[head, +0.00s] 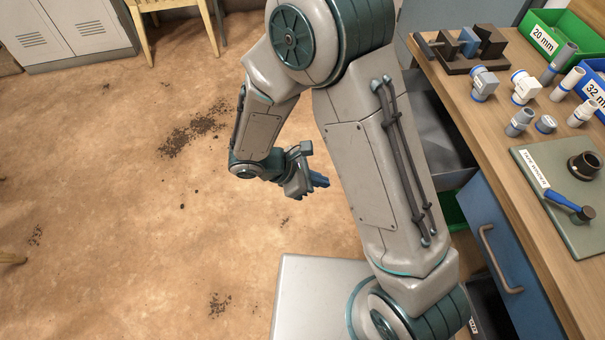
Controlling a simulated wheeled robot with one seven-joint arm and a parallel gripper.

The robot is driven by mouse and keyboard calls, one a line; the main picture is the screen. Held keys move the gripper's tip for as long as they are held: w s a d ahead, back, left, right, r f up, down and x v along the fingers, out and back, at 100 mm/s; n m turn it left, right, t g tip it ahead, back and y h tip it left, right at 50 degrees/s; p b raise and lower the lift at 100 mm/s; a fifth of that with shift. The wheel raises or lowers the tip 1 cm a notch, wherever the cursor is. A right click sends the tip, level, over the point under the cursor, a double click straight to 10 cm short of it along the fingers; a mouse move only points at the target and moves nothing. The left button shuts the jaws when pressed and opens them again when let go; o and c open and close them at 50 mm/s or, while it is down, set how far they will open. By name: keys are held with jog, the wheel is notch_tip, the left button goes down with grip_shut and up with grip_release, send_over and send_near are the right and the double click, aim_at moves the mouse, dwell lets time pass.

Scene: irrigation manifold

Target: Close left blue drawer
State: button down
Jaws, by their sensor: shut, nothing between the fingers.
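An open drawer with a grey interior (438,135) juts out from under the workbench at the upper right. My arm hides its left part, and I cannot see its front. A blue front panel (488,225) with a curved metal handle (496,262) is nearer along the same bench side. I cannot tell whether it is a drawer front or a door. My gripper (320,182) is shut and empty. Its blue fingers point right, over the open floor, left of the bench and apart from the drawer.
The wooden bench top (490,135) carries pipe fittings, a dark clamp block (470,48), a green bin (560,35) and a mat (562,190) with a blue-handled tool. A grey cabinet (75,30) and a wooden chair (175,12) stand at the back. The brown floor on the left is mostly clear.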

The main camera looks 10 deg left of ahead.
jog(key=w+d+f, duration=0.1)
jog(key=d+f, duration=0.1)
jog(key=d, duration=0.4)
jog(key=shift+w, duration=0.4)
jog(key=shift+d, duration=0.1)
